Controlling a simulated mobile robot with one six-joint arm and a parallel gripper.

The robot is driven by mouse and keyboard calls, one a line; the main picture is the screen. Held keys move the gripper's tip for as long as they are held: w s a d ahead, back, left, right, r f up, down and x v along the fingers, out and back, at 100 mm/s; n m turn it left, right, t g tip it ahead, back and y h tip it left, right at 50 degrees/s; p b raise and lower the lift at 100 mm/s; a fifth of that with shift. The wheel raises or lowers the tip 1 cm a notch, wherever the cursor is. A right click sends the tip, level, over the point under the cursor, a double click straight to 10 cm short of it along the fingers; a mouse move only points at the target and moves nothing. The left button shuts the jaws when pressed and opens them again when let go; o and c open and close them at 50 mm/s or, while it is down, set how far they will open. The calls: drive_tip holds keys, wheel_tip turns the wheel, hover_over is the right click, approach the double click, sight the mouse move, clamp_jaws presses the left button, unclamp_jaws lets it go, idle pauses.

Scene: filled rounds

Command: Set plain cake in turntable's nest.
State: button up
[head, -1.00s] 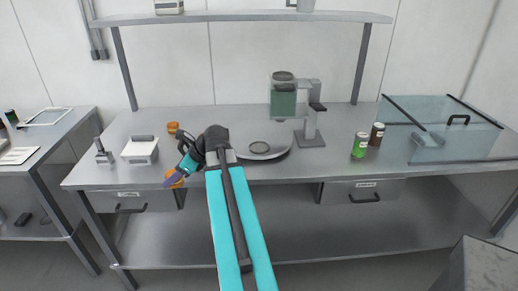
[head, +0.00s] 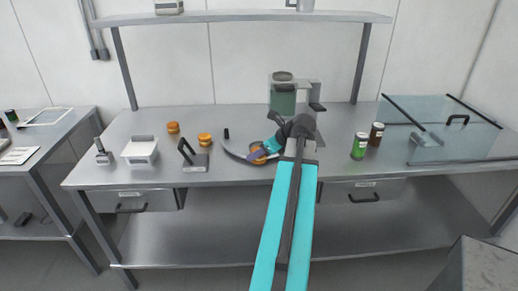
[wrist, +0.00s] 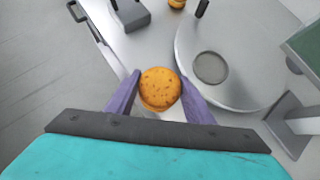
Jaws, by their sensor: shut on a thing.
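My gripper (head: 258,156) is shut on a round golden-brown cake (wrist: 160,86), held between its two purple fingers. In the wrist view the cake's top shows small dark specks. The grey turntable (wrist: 240,92) is just to the right of the cake in that view, and its round nest (wrist: 210,67) is in plain sight and empty. The cake is not over the nest there. In the head view my arm and gripper hide much of the turntable (head: 234,151). Two other orange-brown cakes stand left of it, one farther back (head: 173,127) and one nearer (head: 204,140).
A dispenser with a green container (head: 284,102) stands behind the turntable. A black-handled tool (head: 192,157) and a small black peg (head: 226,133) are to the left. A green jar (head: 359,147), a brown jar (head: 376,135) and a glass case (head: 455,135) are to the right.

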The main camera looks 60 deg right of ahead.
drive_tip(key=s+d, duration=0.1)
drive_tip(key=s, duration=0.1)
drive_tip(key=shift+s+d+r+m, duration=0.15)
drive_tip(key=shift+s+d+m, duration=0.15)
drive_tip(key=shift+d, duration=0.1)
drive_tip(key=shift+d, duration=0.1)
drive_tip(key=p, duration=0.4)
approach(252, 144)
drive_tip(key=w, duration=0.3)
drive_tip(key=shift+w+d+r, duration=0.1)
drive_tip(key=shift+r, duration=0.15)
drive_tip(key=shift+w+f, duration=0.1)
drive_tip(key=shift+f, duration=0.1)
drive_tip(key=shift+f+p, duration=1)
drive_tip(key=shift+f, duration=0.65)
drive_tip(key=shift+f, duration=0.15)
